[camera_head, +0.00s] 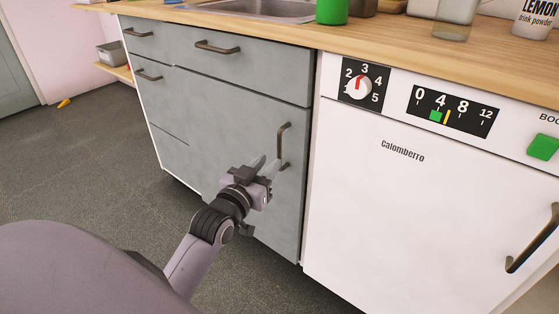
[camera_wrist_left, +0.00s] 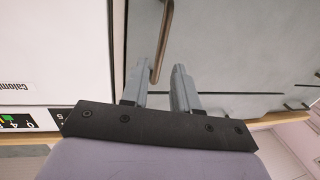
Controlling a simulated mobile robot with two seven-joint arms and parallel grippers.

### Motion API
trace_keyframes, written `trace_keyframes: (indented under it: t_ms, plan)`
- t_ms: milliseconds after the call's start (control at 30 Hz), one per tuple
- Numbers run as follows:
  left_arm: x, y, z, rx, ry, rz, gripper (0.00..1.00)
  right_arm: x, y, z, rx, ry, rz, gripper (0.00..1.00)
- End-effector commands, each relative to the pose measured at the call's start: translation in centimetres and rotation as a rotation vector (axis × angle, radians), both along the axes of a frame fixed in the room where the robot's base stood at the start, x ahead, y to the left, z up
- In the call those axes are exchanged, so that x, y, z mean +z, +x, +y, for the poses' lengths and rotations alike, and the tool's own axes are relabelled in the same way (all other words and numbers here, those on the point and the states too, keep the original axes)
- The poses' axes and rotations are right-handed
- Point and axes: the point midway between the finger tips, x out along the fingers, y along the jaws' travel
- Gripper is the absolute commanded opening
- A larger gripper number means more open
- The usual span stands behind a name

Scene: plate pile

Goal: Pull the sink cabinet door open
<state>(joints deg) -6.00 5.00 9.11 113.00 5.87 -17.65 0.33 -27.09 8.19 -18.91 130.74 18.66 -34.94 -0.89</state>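The sink cabinet door (camera_head: 235,135) is a grey front below the sink, and it looks shut. Its dark vertical bar handle (camera_head: 283,140) sits near the door's right edge. My left gripper (camera_head: 267,163) is at the lower end of the handle with its fingers apart. In the left wrist view, the handle (camera_wrist_left: 164,35) runs down toward the gap between the two fingertips of my left gripper (camera_wrist_left: 158,70). Its end shows between them, and I cannot tell whether either finger touches it. My right gripper is not in view.
A white dishwasher (camera_head: 400,200) stands directly right of the door, with its own handle (camera_head: 533,240). Drawers (camera_head: 240,70) with bar handles are above and left. The wooden worktop (camera_head: 400,45) holds the sink (camera_head: 250,8) and several containers.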

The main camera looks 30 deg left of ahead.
Motion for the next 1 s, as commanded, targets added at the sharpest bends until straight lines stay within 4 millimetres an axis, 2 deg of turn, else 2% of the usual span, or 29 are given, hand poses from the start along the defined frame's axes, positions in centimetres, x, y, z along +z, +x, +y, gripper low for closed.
trace_keyframes:
  t_ms: [533,700,967,1000]
  plan:
    - [-0.1,6.0,0.7,-0.001,0.001,0.0,0.3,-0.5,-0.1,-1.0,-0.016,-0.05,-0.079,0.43]
    - [0.0,6.7,0.8,-0.001,0.001,0.002,0.3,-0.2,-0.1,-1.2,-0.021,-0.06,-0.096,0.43]
    - [0.0,6.8,0.8,-0.001,0.001,0.002,0.3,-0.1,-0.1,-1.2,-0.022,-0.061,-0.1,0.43]
    - [0.0,6.8,0.8,-0.001,0.001,0.002,0.26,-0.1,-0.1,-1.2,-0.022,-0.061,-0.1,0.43]
